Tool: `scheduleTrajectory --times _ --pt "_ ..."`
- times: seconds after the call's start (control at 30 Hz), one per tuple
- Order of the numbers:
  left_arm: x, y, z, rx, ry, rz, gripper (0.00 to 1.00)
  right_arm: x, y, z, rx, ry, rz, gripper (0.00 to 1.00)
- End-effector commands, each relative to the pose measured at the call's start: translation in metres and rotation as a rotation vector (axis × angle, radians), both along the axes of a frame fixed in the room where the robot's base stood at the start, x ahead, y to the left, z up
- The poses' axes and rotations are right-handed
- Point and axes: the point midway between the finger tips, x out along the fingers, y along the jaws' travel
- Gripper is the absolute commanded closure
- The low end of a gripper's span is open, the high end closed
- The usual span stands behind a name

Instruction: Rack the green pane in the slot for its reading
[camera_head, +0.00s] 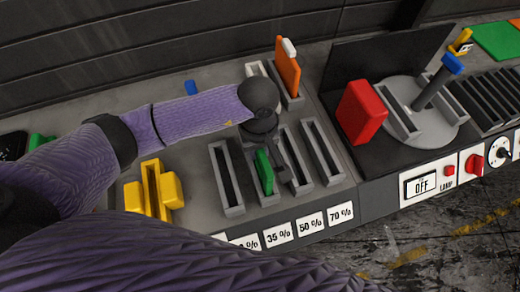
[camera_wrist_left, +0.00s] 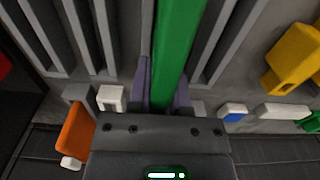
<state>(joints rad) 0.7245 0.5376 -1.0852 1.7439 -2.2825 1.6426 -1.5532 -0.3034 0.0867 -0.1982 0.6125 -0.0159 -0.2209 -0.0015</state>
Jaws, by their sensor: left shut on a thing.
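The green pane (camera_head: 264,172) stands upright at the second slot from the left of the grey slotted rack (camera_head: 234,211), in line with the 35 % label (camera_head: 277,235). My left gripper (camera_head: 272,143) is shut on the pane from above; the arm hides part of the rack. In the left wrist view, the pane (camera_wrist_left: 178,45) runs between the fingers of the gripper (camera_wrist_left: 166,98), with grey slot rails on both sides. I cannot tell how deep the pane sits in the slot. The 50 % label (camera_head: 310,223) and 70 % label (camera_head: 340,213) mark slots to the right. My right gripper is not in view.
An orange pane (camera_head: 288,70) stands in a holder behind the rack. A red block (camera_head: 360,112) stands beside a grey round stand (camera_head: 436,130). A lamp panel reads OFF (camera_head: 421,186). A yellow holder (camera_head: 157,190) is left of the rack. The outer slots look empty.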

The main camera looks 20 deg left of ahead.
Motion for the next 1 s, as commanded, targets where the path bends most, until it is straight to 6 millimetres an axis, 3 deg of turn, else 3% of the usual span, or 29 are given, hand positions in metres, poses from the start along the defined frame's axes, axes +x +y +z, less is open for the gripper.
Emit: scheduleTrajectory --times 0.03,0.33,0.37,0.5,0.53,0.83,1.0 --pt "0.0 0.0 -0.007 -0.001 0.001 0.002 1.0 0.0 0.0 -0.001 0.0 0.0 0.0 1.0" --pt "0.0 0.0 -0.01 0.0 -0.001 0.0 1.0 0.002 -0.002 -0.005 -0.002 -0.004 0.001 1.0" --pt "0.0 0.0 -0.01 0.0 -0.001 0.0 0.75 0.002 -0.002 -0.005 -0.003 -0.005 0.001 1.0" --pt "0.0 0.0 -0.009 0.0 -0.001 0.0 0.45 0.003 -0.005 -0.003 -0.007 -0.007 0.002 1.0" --pt "0.0 0.0 -0.009 0.0 -0.001 0.0 0.41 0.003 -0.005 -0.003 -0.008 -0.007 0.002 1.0" --pt "0.0 0.0 -0.004 -0.001 -0.001 0.001 0.41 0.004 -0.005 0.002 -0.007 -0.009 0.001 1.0" --pt "0.002 0.0 0.034 -0.002 -0.008 -0.002 0.41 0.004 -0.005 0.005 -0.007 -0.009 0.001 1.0"
